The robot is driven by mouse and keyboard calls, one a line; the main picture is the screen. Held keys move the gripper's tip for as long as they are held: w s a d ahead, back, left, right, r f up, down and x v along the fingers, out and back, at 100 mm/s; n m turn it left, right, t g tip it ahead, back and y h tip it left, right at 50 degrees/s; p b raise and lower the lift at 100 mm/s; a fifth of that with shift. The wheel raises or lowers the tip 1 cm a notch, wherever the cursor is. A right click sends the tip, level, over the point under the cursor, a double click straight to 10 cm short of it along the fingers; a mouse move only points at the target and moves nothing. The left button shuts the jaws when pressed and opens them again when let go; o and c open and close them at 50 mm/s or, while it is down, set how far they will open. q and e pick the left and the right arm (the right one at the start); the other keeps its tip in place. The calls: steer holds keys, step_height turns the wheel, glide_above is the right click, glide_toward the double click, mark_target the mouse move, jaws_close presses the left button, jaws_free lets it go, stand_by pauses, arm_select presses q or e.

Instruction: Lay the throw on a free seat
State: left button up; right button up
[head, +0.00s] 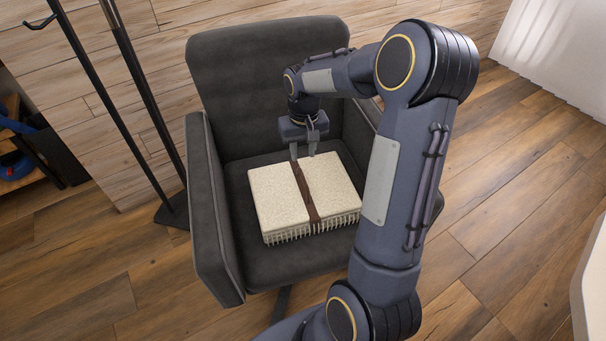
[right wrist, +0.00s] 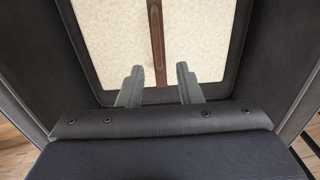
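The throw (head: 272,199) is a folded cream block with a fringed front edge and a brown strap around its middle. It lies flat on the seat of the dark grey armchair (head: 267,265). My right gripper (head: 303,156) is just above the throw's back edge, near the strap. In the right wrist view, the fingers (right wrist: 157,85) stand apart on either side of the brown strap, and the cream throw (right wrist: 113,45) fills the space beyond them. Nothing shows between the fingertips as gripped. My left gripper is not in view.
The chair's armrests (head: 211,205) and tall backrest (head: 262,75) surround the seat. A black metal stand (head: 150,100) is left of the chair. A shelf with blue items (head: 15,150) is at the far left. Open wooden floor (head: 510,210) lies to the right.

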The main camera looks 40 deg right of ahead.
steer(key=s+a+r+n+t+y, duration=0.1)
steer(key=s+a+r+t, duration=0.2)
steer(key=s+a+r, duration=0.6)
steer(key=s+a+n+t+y, duration=0.1)
steer(key=s+a+t+y, duration=0.1)
steer(key=s+a, duration=0.6)
steer(key=s, duration=0.4)
steer(key=shift+s+r+n+y, duration=0.15)
steer(key=shift+r+n+y, duration=0.15)
steer(key=shift+r, duration=0.05)
steer(key=shift+r, duration=0.1)
step_height(320, 180, up, 19)
steer(key=p, duration=1.9)
